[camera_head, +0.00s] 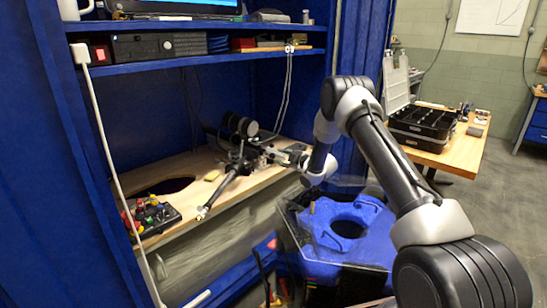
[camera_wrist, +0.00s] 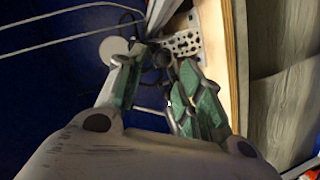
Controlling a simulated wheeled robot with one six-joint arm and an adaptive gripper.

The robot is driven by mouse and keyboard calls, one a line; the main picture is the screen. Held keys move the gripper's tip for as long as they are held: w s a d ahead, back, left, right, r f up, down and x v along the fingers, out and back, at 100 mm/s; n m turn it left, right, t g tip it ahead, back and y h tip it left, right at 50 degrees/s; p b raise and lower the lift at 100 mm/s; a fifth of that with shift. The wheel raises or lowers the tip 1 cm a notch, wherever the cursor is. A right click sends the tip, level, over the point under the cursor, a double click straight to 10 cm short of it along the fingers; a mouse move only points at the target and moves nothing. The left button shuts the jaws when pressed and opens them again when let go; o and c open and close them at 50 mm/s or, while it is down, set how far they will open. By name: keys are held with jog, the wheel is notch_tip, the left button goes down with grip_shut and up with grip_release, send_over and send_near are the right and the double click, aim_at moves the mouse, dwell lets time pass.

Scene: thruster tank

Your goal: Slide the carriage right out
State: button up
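The likely carriage is a black and metal assembly with a long rod (camera_head: 225,187) on the wooden shelf in the cabinet, but I cannot mark its exact bounds. A perforated metal plate (camera_wrist: 184,44) shows beside the wood edge in the wrist view. My gripper (camera_head: 268,152) is at the right end of this assembly. In the wrist view my gripper (camera_wrist: 158,66) has its green-padded fingers apart. A small dark round part (camera_wrist: 158,57) shows between or just beyond the tips; contact cannot be told. My arm hides part of the shelf's right end.
The wooden shelf (camera_head: 215,195) has a dark round hole and a button box (camera_head: 150,217) at its left. An upper blue shelf (camera_head: 200,62) limits height. A wooden table (camera_head: 462,152) with a black case (camera_head: 422,125) is behind.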

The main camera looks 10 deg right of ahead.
aim_at(272, 155)
jog(key=shift+w+a+f, duration=0.15)
jog(key=shift+a+f, duration=0.05)
jog(key=shift+f, duration=0.15)
jog(key=x, duration=0.7)
jog(key=shift+w+a, duration=0.1)
jog(key=shift+w, duration=0.1)
grip_shut()
